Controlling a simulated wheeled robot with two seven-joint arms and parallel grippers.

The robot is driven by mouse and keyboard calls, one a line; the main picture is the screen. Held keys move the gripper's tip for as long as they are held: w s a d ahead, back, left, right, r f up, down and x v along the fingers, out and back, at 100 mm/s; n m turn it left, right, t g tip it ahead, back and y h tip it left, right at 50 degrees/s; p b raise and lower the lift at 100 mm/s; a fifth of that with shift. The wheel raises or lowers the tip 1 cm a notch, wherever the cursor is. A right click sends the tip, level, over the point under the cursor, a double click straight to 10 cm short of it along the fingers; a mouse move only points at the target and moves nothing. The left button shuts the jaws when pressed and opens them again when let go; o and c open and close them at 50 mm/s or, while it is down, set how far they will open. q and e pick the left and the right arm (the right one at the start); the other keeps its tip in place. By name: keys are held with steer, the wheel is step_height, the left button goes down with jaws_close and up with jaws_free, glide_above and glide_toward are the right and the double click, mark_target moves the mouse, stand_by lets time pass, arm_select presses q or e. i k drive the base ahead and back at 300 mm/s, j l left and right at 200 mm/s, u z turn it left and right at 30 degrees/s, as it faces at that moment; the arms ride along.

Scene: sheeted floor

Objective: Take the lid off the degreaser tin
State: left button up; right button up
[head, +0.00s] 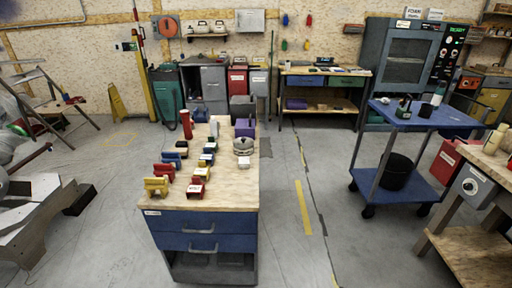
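No label reading degreaser is legible, so I cannot tell for certain which thing is the degreaser tin. A round silvery container (243,146) stands at the right side of the wooden-topped drawer bench (228,192); its top is too small to tell whether a lid is on. A tall red cylinder (187,124) stands upright at the bench's far left. Neither of my grippers shows in the head view.
Several yellow, red, blue and black clamp-like pieces (157,187) stand in rows on the bench. A purple box (245,128) is at its far end. A blue cart (412,116) stands to the right. Floor between bench and cart is clear.

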mark_target(241, 142)
steer(key=i+l+u, duration=0.5)
steer(key=l, duration=0.15)
steer(key=i+l+u, duration=0.1)
steer(key=l+u, duration=0.15)
